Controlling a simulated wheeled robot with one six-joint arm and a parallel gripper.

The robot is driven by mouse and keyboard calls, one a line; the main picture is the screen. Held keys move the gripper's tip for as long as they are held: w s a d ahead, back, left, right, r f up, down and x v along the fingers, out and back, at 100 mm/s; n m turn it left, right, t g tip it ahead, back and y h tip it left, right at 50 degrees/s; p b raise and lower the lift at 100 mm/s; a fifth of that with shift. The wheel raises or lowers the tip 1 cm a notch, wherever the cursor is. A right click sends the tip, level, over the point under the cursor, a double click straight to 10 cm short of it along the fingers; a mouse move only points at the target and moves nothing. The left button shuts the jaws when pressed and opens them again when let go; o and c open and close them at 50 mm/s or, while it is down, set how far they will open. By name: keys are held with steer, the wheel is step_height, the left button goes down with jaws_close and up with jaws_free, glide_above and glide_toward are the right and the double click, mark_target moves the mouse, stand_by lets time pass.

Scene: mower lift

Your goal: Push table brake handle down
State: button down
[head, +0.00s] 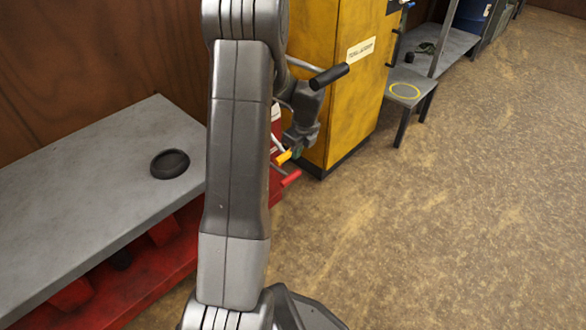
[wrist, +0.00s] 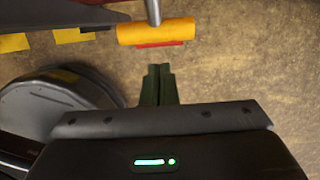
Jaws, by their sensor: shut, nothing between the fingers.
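A yellow handle (head: 284,156) and a red handle (head: 291,177) stick out beside the red lift frame, the red one lower. I cannot tell which is the table brake handle. In the wrist view the yellow handle (wrist: 156,30) lies across the top on a grey rod, with a strip of the red handle (wrist: 160,44) showing beneath it. My gripper (wrist: 158,72) is shut and empty, its fingertips just short of the yellow handle in that picture. In the head view my gripper (head: 297,152) is close by the yellow handle; contact is not clear.
A black-gripped bar (head: 329,76) juts out above my gripper. A yellow cabinet (head: 345,100) stands right behind. A grey table (head: 85,185) with a black round object (head: 170,163) is at left, over red framework. A small stool (head: 410,92) stands at right; the floor (head: 430,220) is clear.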

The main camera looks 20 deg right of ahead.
mark_target(291, 175)
steer(key=f+b, duration=0.1)
steer(key=f, duration=0.2)
steer(key=w+f+b, duration=0.1)
steer(key=f+b, duration=0.1)
steer(key=f, duration=0.1)
steer(key=w+f+b, duration=0.1)
steer(key=f, duration=0.3)
steer(key=shift+a, duration=0.35)
